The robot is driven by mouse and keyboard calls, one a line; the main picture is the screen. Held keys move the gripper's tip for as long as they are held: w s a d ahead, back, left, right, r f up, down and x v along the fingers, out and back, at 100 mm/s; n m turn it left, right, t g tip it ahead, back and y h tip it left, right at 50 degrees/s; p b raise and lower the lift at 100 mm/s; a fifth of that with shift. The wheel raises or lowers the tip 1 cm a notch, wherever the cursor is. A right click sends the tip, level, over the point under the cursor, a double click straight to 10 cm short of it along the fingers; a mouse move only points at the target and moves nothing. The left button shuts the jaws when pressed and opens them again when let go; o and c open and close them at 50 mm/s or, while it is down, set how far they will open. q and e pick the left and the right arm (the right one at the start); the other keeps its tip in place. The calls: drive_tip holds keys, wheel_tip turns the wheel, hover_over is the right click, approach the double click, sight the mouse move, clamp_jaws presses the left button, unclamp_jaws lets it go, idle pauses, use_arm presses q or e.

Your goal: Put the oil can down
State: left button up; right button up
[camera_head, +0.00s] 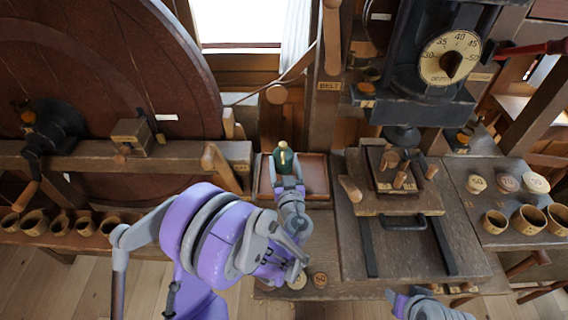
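The oil can (284,157) is dark green with a brass spout and looks upright. It is at or just above the shallow brown tray (317,173), left of the middle bench. My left gripper (287,183) reaches to it from the near side, and its fingers appear closed around the can's lower body. The can's base is hidden by the gripper, so I cannot tell whether it touches the tray. My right gripper (398,299) is at the bottom edge, away from the can, and its fingers are not clear.
A wooden fixture (391,201) with pegs and dark rails stands right of the tray. Several small cups (530,219) and round discs (507,182) sit on the right shelf. A black dial press (449,58) rises behind. A large wooden wheel (110,70) fills the left.

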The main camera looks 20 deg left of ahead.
use_arm(q)
drive_tip(key=shift+r, duration=0.1)
drive_tip(key=shift+w+f, duration=0.1)
drive_tip(key=shift+f, duration=0.1)
drive_tip(key=o, duration=1.3)
drive_tip(key=shift+r, duration=0.1)
